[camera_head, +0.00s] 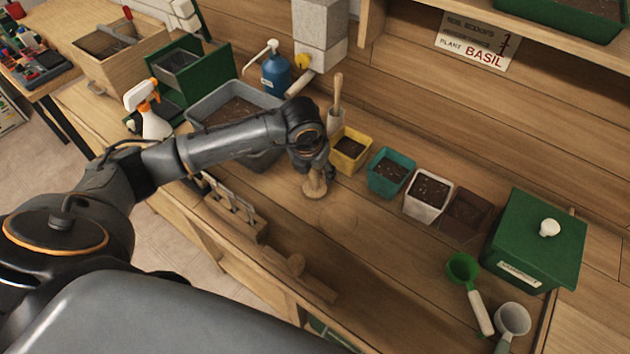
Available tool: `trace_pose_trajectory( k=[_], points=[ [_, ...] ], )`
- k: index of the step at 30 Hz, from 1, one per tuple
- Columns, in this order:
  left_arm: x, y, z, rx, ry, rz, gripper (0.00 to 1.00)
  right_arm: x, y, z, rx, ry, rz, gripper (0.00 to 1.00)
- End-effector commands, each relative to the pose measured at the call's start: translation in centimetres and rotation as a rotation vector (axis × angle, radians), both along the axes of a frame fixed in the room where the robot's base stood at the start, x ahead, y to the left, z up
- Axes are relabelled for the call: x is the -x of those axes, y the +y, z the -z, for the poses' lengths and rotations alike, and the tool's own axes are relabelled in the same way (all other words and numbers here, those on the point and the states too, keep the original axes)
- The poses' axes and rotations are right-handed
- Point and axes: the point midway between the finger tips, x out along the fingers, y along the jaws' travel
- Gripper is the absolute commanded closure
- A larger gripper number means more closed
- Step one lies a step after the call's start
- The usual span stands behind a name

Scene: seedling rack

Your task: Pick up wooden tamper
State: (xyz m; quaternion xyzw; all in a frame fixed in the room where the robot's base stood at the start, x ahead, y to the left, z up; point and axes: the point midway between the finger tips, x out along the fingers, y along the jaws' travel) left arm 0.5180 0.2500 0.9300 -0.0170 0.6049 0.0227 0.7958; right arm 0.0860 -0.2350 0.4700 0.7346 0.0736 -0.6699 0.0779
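The wooden tamper (315,188) is a pale turned piece that stands upright on the workbench, near the middle of the head view. My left gripper (317,170) points down right over it, with its fingers at the tamper's upper part. The top of the tamper is hidden by the gripper. I cannot tell whether the fingers are closed on it or still apart around it. My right gripper is not in view.
A yellow pot (349,161), a teal pot (389,187) and a white pot (422,210) stand to the right. A grey tub (208,103) is behind my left arm. A wooden tool holder (228,218) lies near the front edge.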

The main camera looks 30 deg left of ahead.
Motion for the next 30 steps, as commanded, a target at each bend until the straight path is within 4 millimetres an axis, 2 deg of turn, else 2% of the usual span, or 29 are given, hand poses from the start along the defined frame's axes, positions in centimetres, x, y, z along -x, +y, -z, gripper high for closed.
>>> trace_pose_trajectory(
  k=[1, 8, 20, 26, 30],
  points=[
    [0.0, 0.0, 0.0, 0.000, 0.000, 0.000, 0.52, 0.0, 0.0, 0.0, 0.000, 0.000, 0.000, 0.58],
    [0.0, 0.0, 0.0, 0.000, 0.000, 0.000, 0.99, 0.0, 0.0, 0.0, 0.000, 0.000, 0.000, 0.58],
    [-0.1, 0.0, -0.6, 0.000, -0.002, -0.001, 1.00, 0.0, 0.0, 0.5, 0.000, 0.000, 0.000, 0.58],
    [-0.2, 0.0, -3.0, 0.000, -0.008, 0.001, 1.00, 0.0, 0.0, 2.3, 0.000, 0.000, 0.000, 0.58],
    [2.3, -0.8, -6.0, 0.000, -0.008, 0.005, 1.00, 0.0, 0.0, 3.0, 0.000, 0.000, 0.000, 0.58]
  ],
)
